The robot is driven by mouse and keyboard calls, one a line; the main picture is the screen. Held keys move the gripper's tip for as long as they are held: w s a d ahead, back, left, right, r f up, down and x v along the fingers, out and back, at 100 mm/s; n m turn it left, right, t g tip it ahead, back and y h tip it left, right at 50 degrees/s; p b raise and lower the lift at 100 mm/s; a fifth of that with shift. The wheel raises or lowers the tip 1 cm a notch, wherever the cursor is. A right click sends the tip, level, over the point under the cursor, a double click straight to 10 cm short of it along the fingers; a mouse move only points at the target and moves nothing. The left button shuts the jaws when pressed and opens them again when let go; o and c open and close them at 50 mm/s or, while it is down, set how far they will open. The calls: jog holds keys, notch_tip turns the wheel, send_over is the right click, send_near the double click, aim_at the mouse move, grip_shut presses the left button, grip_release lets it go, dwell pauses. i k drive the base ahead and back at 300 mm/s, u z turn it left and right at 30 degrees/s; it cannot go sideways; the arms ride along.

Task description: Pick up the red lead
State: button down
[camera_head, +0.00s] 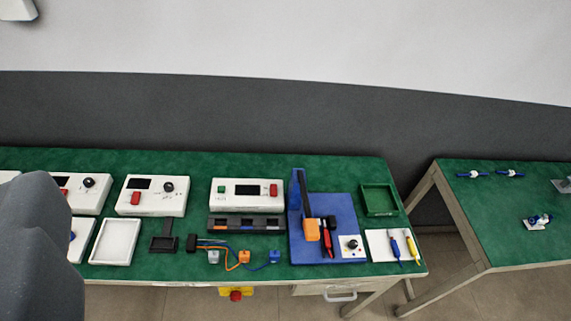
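A slim red and black piece (326,240) lies on the blue board (338,205) on the green bench, just right of an orange block. It is the only slim red thing I see, but it is too small to tell surely whether it is the red lead. Thin leads (245,262) in orange and blue run from a black plug to small coloured ends at the bench's front. I see no red one among them. A large grey part of my own arm fills the lower left. My gripper's fingers do not show.
White instruments (247,195) with red buttons stand along the bench's back. A white tray (113,242) is at the left. A green tray (379,200) and a white pad with blue and yellow tools (404,246) are at the right. A gap separates the second table (508,215).

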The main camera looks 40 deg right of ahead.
aim_at(326, 233)
jog(key=z, duration=0.1)
jog(key=k, duration=0.75)
jog(key=z, duration=0.75)
